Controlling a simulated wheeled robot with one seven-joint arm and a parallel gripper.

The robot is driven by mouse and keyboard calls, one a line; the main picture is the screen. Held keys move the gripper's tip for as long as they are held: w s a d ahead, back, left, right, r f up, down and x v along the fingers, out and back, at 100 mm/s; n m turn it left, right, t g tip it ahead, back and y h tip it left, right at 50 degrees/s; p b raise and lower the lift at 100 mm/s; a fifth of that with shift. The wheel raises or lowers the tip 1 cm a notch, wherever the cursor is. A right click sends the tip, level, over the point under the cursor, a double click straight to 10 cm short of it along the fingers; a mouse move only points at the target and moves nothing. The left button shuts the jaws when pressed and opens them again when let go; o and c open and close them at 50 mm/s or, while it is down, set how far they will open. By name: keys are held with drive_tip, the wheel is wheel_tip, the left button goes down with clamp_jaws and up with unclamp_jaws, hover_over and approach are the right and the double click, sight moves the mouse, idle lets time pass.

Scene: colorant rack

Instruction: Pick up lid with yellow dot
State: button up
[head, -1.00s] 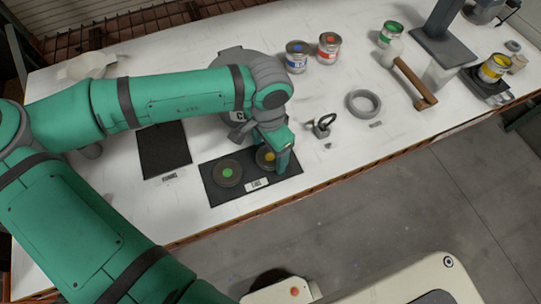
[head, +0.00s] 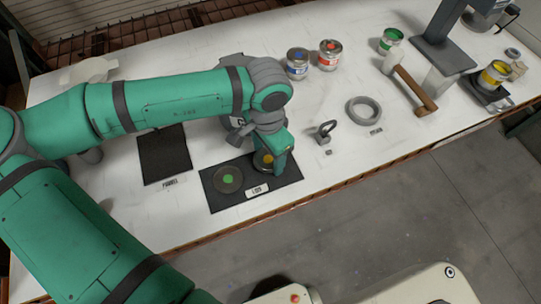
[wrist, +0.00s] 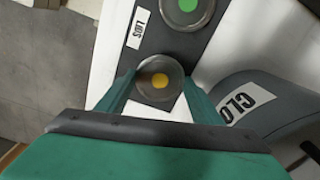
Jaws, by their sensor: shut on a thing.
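The lid with the yellow dot (head: 263,161) is a round, clear-grey disc with a yellow-orange spot. It shows whole in the wrist view (wrist: 159,80), between my two fingers. My gripper (head: 273,162) points down at the right part of the dark lids mat (head: 284,178) and is shut on this lid's rim. The lid looks slightly raised off the mat, but the gap is hard to tell. A second lid, with a green dot (head: 228,179), lies on the mat to the left; it also shows in the wrist view (wrist: 188,8).
A funnel mat (head: 164,155) lies left of the lids mat. A padlock-like clamp (head: 326,132) and a grey ring (head: 363,110) lie to the right. Blue (head: 297,63) and red (head: 330,54) cans stand behind. The table's front edge is close to the mat.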

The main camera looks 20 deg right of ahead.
drive_tip(key=s+d+r, duration=0.4)
drive_tip(key=s+r, duration=0.7)
drive_tip(key=s, duration=0.2)
drive_tip(key=shift+d+r, duration=0.15)
drive_tip(key=shift+d, duration=0.05)
drive_tip(key=shift+s, duration=0.1)
